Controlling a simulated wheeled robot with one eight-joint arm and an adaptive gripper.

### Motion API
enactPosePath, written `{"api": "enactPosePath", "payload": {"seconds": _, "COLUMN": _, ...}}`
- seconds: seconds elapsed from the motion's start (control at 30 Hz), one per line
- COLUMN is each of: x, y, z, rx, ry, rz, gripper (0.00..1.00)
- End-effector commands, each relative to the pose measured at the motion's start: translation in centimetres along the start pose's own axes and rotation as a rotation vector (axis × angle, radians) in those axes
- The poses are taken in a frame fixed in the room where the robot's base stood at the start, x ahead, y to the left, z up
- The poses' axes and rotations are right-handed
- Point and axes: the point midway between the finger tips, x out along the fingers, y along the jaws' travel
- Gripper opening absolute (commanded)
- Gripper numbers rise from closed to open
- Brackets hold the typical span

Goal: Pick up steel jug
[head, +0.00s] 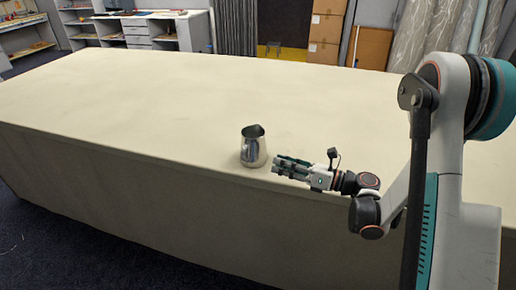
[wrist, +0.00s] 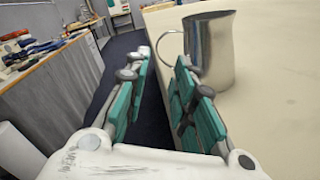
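The steel jug (head: 253,147) stands upright on the cloth table near its front edge. In the wrist view the jug (wrist: 212,48) is at the upper right, with its looped handle (wrist: 170,48) on its left side. My gripper (head: 277,165) is just right of the jug in the head view, low over the table's front edge. In the wrist view my gripper (wrist: 160,62) has its two teal-padded fingers apart with nothing between them. The right finger partly overlaps the jug's lower left. I cannot tell whether that finger touches it.
The long cream table (head: 150,100) is otherwise bare, with free room behind and left of the jug. Its front edge drops to a dark floor. Cardboard boxes (head: 325,30) and a grey drawer unit (head: 140,35) stand beyond the far side.

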Motion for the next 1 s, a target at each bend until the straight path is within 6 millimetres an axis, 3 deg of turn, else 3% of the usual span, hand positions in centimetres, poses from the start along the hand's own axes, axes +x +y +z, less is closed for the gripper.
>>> {"api": "enactPosePath", "payload": {"seconds": 0.4, "x": 6.8, "y": 0.1, "z": -0.2, "rx": -0.001, "ry": 0.004, "rz": 0.005, "gripper": 0.24}}
{"api": "enactPosePath", "payload": {"seconds": 0.77, "x": 9.2, "y": -0.1, "z": -0.3, "rx": 0.000, "ry": 0.002, "rz": 0.004, "gripper": 0.24}}
{"api": "enactPosePath", "payload": {"seconds": 1.0, "x": 12.5, "y": -0.2, "z": -0.6, "rx": 0.000, "ry": 0.003, "rz": 0.005, "gripper": 0.24}}
